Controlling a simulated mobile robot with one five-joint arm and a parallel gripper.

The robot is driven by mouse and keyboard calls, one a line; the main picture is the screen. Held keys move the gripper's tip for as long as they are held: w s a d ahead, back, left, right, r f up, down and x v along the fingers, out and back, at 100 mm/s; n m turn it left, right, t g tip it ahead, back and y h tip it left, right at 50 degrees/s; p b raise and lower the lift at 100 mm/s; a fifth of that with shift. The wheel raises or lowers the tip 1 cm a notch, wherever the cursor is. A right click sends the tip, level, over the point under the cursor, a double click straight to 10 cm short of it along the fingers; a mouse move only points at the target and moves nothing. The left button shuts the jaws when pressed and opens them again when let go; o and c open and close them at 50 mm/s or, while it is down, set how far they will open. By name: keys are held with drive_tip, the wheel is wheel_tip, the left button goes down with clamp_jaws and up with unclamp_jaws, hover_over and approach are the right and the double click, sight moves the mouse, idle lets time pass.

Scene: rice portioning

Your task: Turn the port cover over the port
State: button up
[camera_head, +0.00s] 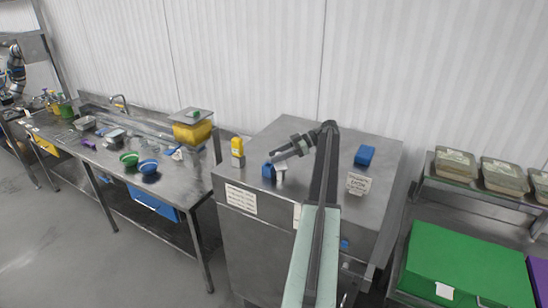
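A stainless steel cabinet (345,138) stands in the middle with my arm reaching over its top. My gripper (275,159) points left and down, close to a small blue piece (268,171) near the cabinet's front left edge. A small white piece (280,175) is just beside the blue one. The blue piece and my gripper tip overlap in the picture, so I cannot tell if they touch. The fingers are too small to tell open from shut. A second blue block (364,155) lies further right on the top. I cannot tell which piece is the port cover, and no port is clear.
A yellow object (237,147) stands at the cabinet's left edge, and a small label sign (358,184) at its right. A steel sink table (80,139) with bowls is left. A green box (465,262) and lidded trays (455,162) are right. The cabinet top's back is clear.

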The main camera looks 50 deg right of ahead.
sight(277, 154)
wheel_tip(277, 154, up, 5)
drive_tip(key=p, duration=0.5)
drive_tip(key=shift+s+a+f+b, duration=0.3)
drive_tip(key=shift+s+a, duration=0.2)
drive_tip(key=shift+a, duration=0.1)
drive_tip(key=shift+s+a+f+b, duration=0.2)
drive_tip(key=shift+s+a+f, duration=0.05)
drive_tip(key=shift+s+a, duration=0.3)
drive_tip(key=s+a+r+p, duration=0.1)
drive_tip(key=s+a, duration=0.7)
drive_tip(key=a, duration=0.1)
drive_tip(key=shift+s+a, duration=0.2)
drive_tip(key=shift+a, duration=0.15)
drive_tip(key=shift+r, duration=0.1)
